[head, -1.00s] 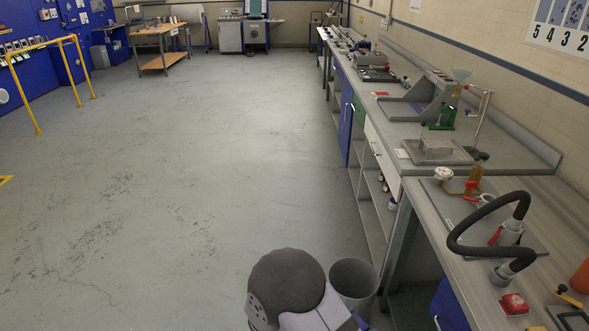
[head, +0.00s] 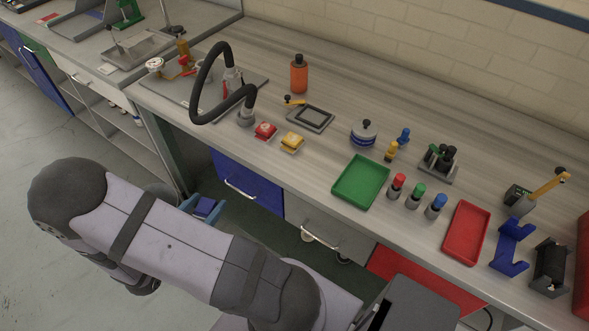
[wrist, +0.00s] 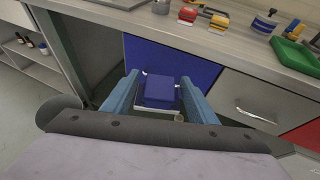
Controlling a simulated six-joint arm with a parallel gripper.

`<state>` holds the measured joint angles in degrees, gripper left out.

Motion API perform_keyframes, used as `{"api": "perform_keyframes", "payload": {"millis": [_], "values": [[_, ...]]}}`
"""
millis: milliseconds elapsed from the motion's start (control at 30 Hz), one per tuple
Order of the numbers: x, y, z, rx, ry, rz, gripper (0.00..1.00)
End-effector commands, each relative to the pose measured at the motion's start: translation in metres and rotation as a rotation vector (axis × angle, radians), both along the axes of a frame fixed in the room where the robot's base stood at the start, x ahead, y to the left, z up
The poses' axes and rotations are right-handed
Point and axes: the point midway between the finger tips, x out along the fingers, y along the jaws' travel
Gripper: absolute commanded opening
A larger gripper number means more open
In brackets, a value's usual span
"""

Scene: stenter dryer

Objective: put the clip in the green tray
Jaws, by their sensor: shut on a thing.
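My gripper (wrist: 160,82) is shut on a dark blue clip (wrist: 160,93), which sits between its two blue fingers in the wrist view. In the head view, the gripper (head: 203,204) and the clip (head: 206,208) show partly behind my arm, in front of the bench and below its top. The green tray (head: 361,182) lies flat and empty on the bench top, to the right of and higher than the gripper. Its corner also shows at the right of the wrist view (wrist: 296,56).
Red (head: 265,131) and yellow (head: 291,142) blocks lie near the bench's front edge. Red, green and blue-capped bottles (head: 415,196) stand right of the green tray, then a red tray (head: 466,233). A black bent hose (head: 204,73) rises at left. A blue drawer (head: 246,181) is below.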

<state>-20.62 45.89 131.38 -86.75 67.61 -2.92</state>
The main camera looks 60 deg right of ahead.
Motion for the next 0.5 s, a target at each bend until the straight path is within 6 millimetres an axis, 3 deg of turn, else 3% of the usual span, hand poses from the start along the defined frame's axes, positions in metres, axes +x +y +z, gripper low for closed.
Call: {"api": "perform_keyframes", "payload": {"millis": [100,267,500], "values": [[-0.015,-0.047,0.014,0.0,-0.003,-0.145,0.24],[-0.041,-0.102,0.03,-0.001,-0.004,-0.325,0.24],[-0.098,-0.178,0.056,-0.001,-0.005,-0.597,0.24]]}}
